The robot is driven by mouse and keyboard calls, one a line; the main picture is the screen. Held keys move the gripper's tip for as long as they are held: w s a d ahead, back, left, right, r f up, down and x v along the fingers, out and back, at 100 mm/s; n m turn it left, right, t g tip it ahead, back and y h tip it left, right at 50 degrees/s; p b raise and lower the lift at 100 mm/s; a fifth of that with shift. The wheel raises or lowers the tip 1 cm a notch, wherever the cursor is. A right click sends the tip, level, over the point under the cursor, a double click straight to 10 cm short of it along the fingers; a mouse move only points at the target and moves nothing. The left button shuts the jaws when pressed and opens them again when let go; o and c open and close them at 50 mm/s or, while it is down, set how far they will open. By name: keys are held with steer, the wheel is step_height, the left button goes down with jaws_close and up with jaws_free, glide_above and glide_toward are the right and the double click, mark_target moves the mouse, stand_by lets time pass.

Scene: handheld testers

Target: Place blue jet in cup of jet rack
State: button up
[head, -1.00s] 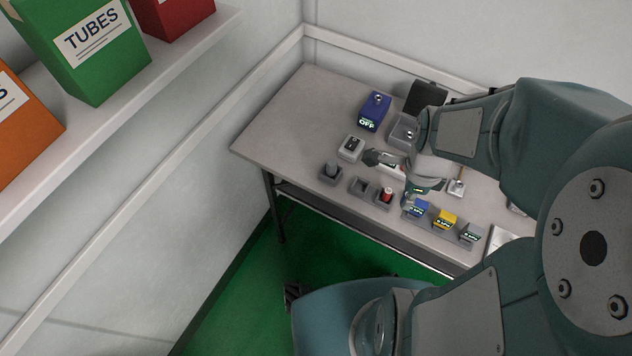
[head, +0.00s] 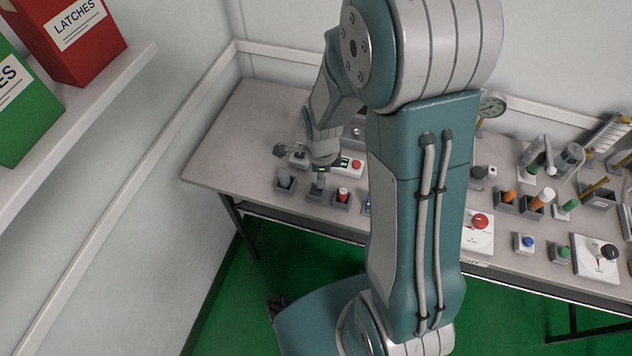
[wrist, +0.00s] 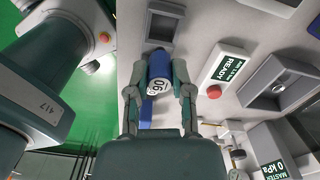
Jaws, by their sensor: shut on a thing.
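My gripper (wrist: 158,88) is shut on the blue jet (wrist: 159,62), a short blue cylinder with a white numbered end, in the wrist view. An empty grey square cup (wrist: 163,27) lies just beyond the jet there, and the jet looks apart from it. In the head view my gripper (head: 320,172) is over the row of grey cups at the table's front edge, above the middle cup (head: 317,195). The left cup (head: 285,188) holds a grey piece and the right cup holds a red jet (head: 343,192). The held jet is mostly hidden in the head view.
A white tester with a READY display (wrist: 226,68) and red button stands behind the cups. A grey box with a round recess (wrist: 279,88) is beside it. My arm hides the table's middle. Several testers, including a red-button box (head: 479,228), stand at right. The left table corner is clear.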

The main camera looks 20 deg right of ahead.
steer(key=shift+w+f, duration=0.2)
steer(key=shift+f, duration=0.1)
steer(key=shift+w+f, duration=0.2)
steer(key=shift+f, duration=0.1)
steer(key=a+f, duration=0.1)
steer(key=f, duration=0.2)
steer(key=shift+a, duration=0.35)
jaws_close()
steer(key=shift+d+f, duration=0.15)
steer(key=shift+d, duration=0.3)
steer(key=o, duration=0.8)
jaws_free()
steer(key=shift+o, duration=0.2)
steer(key=shift+a, duration=0.15)
steer(key=shift+a, duration=0.1)
